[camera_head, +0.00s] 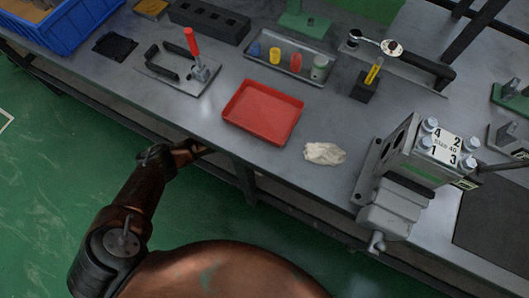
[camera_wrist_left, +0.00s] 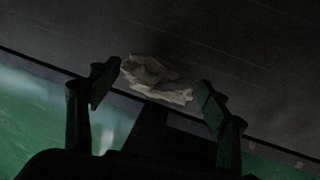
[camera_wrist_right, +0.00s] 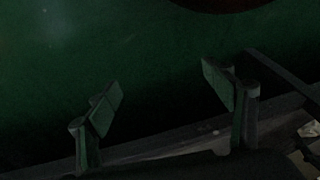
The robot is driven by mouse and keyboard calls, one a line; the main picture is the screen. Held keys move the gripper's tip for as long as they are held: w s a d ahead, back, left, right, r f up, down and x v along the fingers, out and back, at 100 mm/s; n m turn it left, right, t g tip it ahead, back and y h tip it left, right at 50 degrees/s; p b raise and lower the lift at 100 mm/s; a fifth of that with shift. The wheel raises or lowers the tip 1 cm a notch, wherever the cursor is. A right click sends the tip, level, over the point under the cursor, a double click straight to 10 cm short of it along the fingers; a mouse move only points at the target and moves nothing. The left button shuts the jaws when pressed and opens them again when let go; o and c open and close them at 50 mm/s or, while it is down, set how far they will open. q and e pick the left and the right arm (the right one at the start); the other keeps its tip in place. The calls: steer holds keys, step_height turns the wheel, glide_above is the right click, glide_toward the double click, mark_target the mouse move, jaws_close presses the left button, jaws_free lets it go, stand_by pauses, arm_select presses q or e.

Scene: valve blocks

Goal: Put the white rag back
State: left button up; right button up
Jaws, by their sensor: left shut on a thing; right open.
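A crumpled white rag (camera_head: 324,153) lies on the grey bench top near its front edge, right of the red tray, in the head view. My left arm comes in from the left and reaches the bench's front edge; its fingertips cannot be made out there. Exact contact is too dark to see. My right gripper (camera_wrist_right: 160,95) is open and empty above the green floor, outside the head view.
The red tray (camera_head: 262,112) is empty. Behind it are a rack with coloured pieces (camera_head: 290,61) and a red-handled clamp (camera_head: 194,62). A valve block (camera_head: 425,150) stands right of the rag. A blue crate (camera_head: 60,22) is at the far left.

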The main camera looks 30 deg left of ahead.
arm_select(q)
steer(key=shift+d+f+b, duration=0.2)
steer(key=shift+d+b, duration=0.1)
steer(key=shift+d, duration=0.8)
step_height(320, 180, down, 3)
steer(key=shift+s+r+b, duration=0.1)
steer(key=shift+r+b, duration=0.1)
steer(key=shift+b, duration=0.7)
steer(key=shift+f, duration=0.1)
arm_select(e)
steer(key=w+a+f, duration=0.1)
steer(key=w+f+t, duration=0.1)
steer(key=w+a+f+t, duration=0.1)
steer(key=shift+w+a+f+y, duration=0.2)
steer(key=shift+a+f+y, duration=0.15)
steer(key=shift+f+y, duration=0.05)
arm_select(q)
steer(key=o, duration=1.1)
steer(key=shift+o, duration=0.2)
